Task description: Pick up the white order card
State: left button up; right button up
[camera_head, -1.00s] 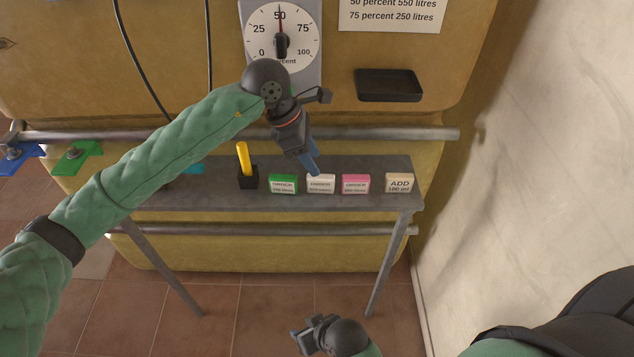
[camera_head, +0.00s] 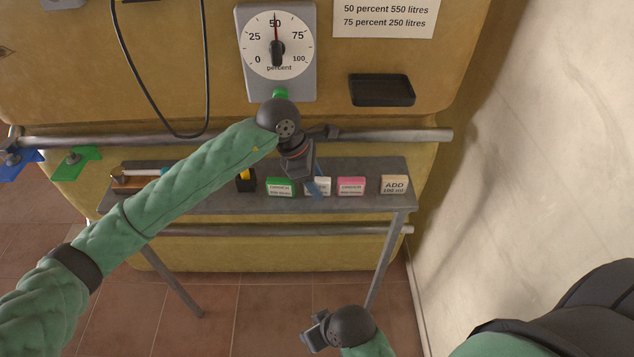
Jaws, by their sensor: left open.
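The white order card (camera_head: 323,187) stands on the narrow grey shelf table (camera_head: 230,204), between the green order card (camera_head: 280,187) and the pink order card (camera_head: 351,186). My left gripper (camera_head: 318,187) is open, with its blue fingertips in front of the white card and hiding part of it. Whether the fingers touch or straddle the card I cannot tell. My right gripper (camera_head: 312,337) is low in front of the table, over the floor, and its jaws are not clear.
A cream ADD card (camera_head: 394,185) stands at the right end of the table. A black holder with a yellow stick (camera_head: 245,180) is left of the green card. A black tray (camera_head: 382,90) and a percent gauge (camera_head: 276,45) are on the tank above. A wall (camera_head: 530,150) bounds the right.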

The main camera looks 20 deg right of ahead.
pick_arm(q)
jog(key=shift+d+f, duration=0.15)
jog(key=shift+f, duration=0.2)
grip_shut()
jog(key=shift+s+r, duration=0.1)
